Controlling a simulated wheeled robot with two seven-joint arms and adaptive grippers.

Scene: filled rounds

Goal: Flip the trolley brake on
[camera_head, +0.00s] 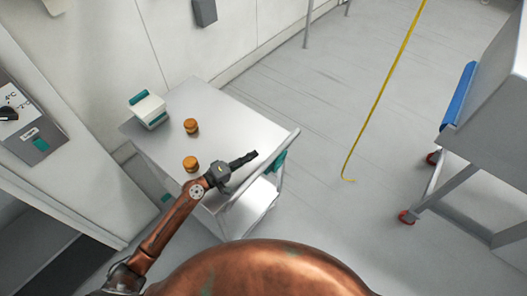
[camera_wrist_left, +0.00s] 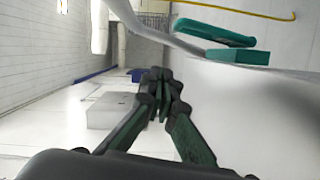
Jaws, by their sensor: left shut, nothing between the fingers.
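The trolley (camera_head: 232,122) is a steel cart with a flat top and a rail handle (camera_head: 262,168) along its right side. A teal brake part (camera_head: 280,161) sits by that handle, partly hidden behind it. In the left wrist view, a teal lever (camera_wrist_left: 215,32) shows above a teal block (camera_wrist_left: 238,56), beside the pale rail. My left gripper (camera_head: 252,156) is shut and empty, over the trolley's right edge, just left of the teal part. Its closed fingers (camera_wrist_left: 162,82) point left of the lever in the wrist view, apart from it. My right gripper is out of view.
Two orange-brown capped jars (camera_head: 191,127) (camera_head: 191,164) and a white box with teal trim (camera_head: 148,110) stand on the trolley top. A cart with red casters (camera_head: 407,217) is at the right. Floor with a yellow line (camera_head: 382,97) lies clear between.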

